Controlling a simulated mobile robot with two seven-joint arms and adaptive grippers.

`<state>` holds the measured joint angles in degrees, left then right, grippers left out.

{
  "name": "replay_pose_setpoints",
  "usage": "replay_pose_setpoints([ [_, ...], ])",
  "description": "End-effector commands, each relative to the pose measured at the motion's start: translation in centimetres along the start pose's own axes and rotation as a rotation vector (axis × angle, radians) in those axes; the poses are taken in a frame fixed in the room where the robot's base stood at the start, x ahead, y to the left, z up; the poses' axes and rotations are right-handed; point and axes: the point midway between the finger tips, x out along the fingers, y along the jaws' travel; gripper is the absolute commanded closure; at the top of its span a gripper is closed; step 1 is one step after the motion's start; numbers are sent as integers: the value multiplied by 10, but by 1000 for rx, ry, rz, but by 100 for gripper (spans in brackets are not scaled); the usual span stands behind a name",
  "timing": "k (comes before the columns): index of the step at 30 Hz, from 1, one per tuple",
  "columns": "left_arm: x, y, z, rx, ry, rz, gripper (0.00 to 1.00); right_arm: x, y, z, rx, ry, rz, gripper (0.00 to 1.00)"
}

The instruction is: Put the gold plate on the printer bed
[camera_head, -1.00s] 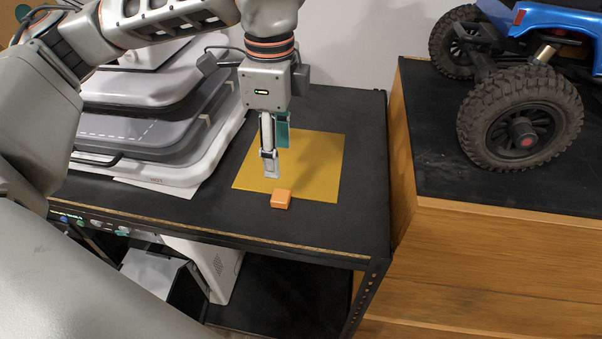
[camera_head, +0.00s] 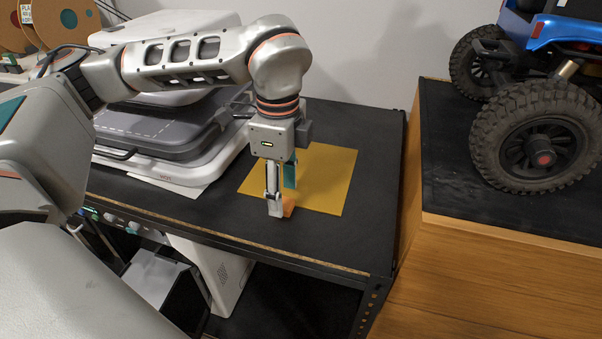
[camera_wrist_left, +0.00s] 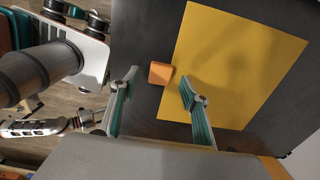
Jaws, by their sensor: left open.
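The gold plate (camera_head: 325,180) lies flat on the black bench top (camera_head: 330,235). A small orange block (camera_head: 289,206) sits at its front edge, partly hidden by my left gripper. My left gripper (camera_head: 281,204) points down at the block. In the left wrist view, its open fingers (camera_wrist_left: 160,82) have the orange block (camera_wrist_left: 160,73) between their tips, with the gold plate (camera_wrist_left: 235,65) just beyond. A grey slab with a dashed white outline (camera_head: 150,127), possibly the printer bed, is at the left, partly behind my arm. My right gripper is not in view.
A blue crawler car with big black tyres (camera_head: 540,140) stands on a wooden cabinet (camera_head: 500,280) at the right. Spools (camera_head: 45,20) are at the far left. A white case (camera_head: 215,270) stands below the bench. Bare bench top lies around the plate.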

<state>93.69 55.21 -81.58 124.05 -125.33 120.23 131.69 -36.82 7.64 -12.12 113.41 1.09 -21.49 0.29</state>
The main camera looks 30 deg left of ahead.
Motion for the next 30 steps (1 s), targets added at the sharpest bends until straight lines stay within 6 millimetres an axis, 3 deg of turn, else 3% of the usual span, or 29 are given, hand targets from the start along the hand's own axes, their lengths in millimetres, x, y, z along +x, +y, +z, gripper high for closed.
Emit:
replay_pose_setpoints([
  [4, 17, 0, 0, -1, -1, 1, 54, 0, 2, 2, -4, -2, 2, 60],
  [12, 20, 0, 0, -2, 0, 0, 54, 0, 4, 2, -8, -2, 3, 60],
  [13, 20, 0, 0, -2, 0, 0, 57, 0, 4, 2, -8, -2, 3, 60],
  [18, 20, 0, 0, -1, 0, 1, 100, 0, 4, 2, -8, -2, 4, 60],
  [30, 16, -1, 0, -1, 0, -2, 100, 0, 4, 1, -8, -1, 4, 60],
])
